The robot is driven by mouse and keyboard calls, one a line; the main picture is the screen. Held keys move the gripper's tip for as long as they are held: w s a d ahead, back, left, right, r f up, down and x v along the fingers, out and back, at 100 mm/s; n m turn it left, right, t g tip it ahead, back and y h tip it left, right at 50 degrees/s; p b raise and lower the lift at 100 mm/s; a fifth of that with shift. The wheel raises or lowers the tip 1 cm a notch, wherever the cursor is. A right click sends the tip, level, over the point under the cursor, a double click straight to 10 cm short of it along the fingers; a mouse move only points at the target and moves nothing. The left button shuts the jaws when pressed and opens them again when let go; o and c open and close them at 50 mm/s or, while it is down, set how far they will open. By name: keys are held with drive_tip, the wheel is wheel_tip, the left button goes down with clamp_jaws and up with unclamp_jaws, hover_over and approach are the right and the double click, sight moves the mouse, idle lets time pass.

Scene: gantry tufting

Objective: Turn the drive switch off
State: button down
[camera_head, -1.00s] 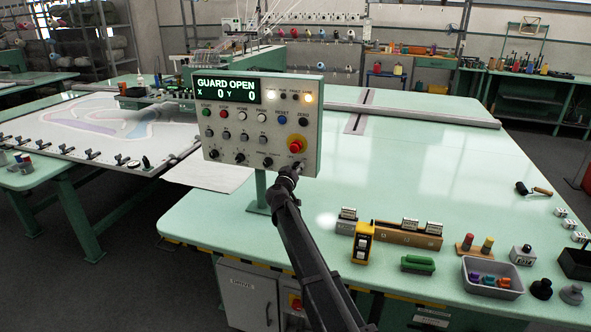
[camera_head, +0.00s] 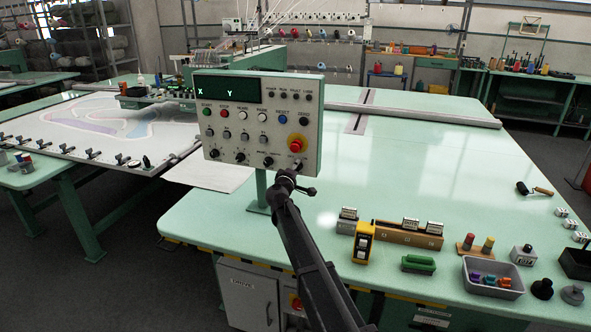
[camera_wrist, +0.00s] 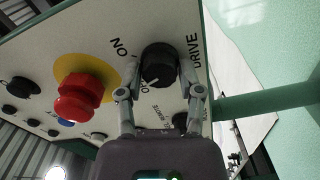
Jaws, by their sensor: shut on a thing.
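The drive switch is a black round knob (camera_wrist: 158,66) marked DRIVE on the tilted control panel (camera_head: 225,165), near its lower right corner. In the wrist view my gripper (camera_wrist: 160,86) has one finger on each side of the knob and is shut on it. The white pointer line on the knob points down-left in that view, toward a lettered mark partly covered by a finger. In the head view my gripper (camera_head: 287,180) is at the panel's lower edge and mostly hides the knob. The panel display (camera_head: 227,88) is dark except for the letters X and Y.
A red emergency stop button (camera_wrist: 78,98) on a yellow disc sits close beside the knob; it also shows in the head view (camera_head: 296,145). The green table (camera_head: 430,170) is largely clear behind the panel. A grey bin (camera_head: 493,290) and small items stand along its front.

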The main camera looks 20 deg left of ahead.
drive_tip(key=shift+w+a+n, duration=0.1)
drive_tip(key=shift+w+n, duration=0.05)
drive_tip(key=shift+n, duration=1.35)
drive_tip(key=shift+c, duration=1.2)
unclamp_jaws()
drive_tip(key=shift+s, duration=0.25)
drive_tip(key=s, duration=1.1)
drive_tip(key=shift+s, duration=0.35)
drive_tip(key=shift+f, duration=0.1)
